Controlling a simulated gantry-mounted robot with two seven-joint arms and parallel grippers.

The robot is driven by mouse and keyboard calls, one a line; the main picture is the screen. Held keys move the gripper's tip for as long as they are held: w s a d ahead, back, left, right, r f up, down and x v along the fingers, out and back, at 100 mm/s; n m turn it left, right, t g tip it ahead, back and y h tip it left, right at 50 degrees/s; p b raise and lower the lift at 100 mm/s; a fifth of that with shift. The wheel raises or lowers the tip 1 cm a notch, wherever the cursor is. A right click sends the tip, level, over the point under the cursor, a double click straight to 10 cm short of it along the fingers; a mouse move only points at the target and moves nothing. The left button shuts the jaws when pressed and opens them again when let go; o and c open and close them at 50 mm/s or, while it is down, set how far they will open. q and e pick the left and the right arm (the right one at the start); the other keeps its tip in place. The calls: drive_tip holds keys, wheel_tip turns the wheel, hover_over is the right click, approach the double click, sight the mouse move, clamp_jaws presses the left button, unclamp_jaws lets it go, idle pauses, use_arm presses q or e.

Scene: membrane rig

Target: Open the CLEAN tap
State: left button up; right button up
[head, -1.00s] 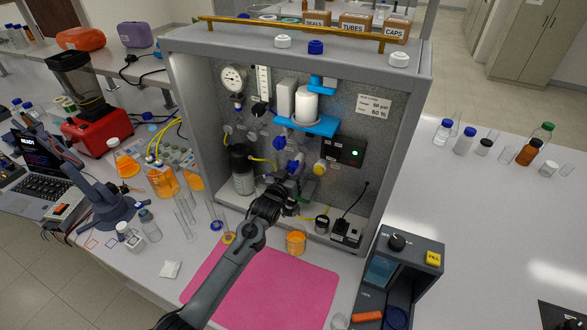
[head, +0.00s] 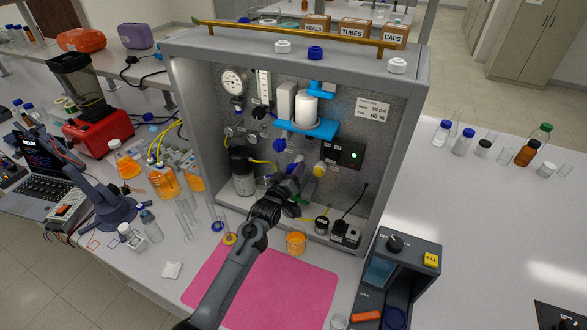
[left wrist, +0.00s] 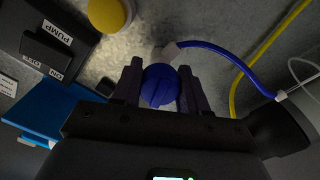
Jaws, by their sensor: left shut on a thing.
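My left gripper (head: 294,172) reaches into the grey rig cabinet and hides most of what it holds in the head view. In the left wrist view its two fingers (left wrist: 160,92) are shut on a round blue tap knob (left wrist: 160,86), one finger on each side. A slot or ridge crosses the knob's face. A blue hose (left wrist: 215,47) runs from the fitting beside the knob. I cannot read a CLEAN label on it. A yellow knob (head: 319,168) sits close by and also shows in the left wrist view (left wrist: 107,14). My right gripper is not in view.
The pump switch box (head: 344,152) has a green light. A blue shelf (head: 307,127) with a white canister is above the gripper. A dark bottle (head: 243,171) stands left inside the cabinet. An orange-filled beaker (head: 296,242) stands by the pink mat (head: 290,290).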

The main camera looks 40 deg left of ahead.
use_arm(q)
drive_tip(key=n+p, duration=0.1)
drive_tip(key=n, duration=0.2)
drive_tip(key=shift+r+n, duration=0.1)
drive_tip(key=shift+n, duration=0.3)
drive_tip(key=n+p, duration=0.1)
drive_tip(key=n, duration=0.2)
drive_tip(key=shift+d+n, duration=0.1)
drive_tip(key=shift+n, duration=0.2)
drive_tip(key=n+p, duration=0.1)
drive_tip(key=n, duration=0.3)
drive_tip(key=shift+n, duration=0.8)
drive_tip(key=shift+p, duration=0.3)
drive_tip(key=o, duration=1)
drive_tip(key=shift+o, duration=0.2)
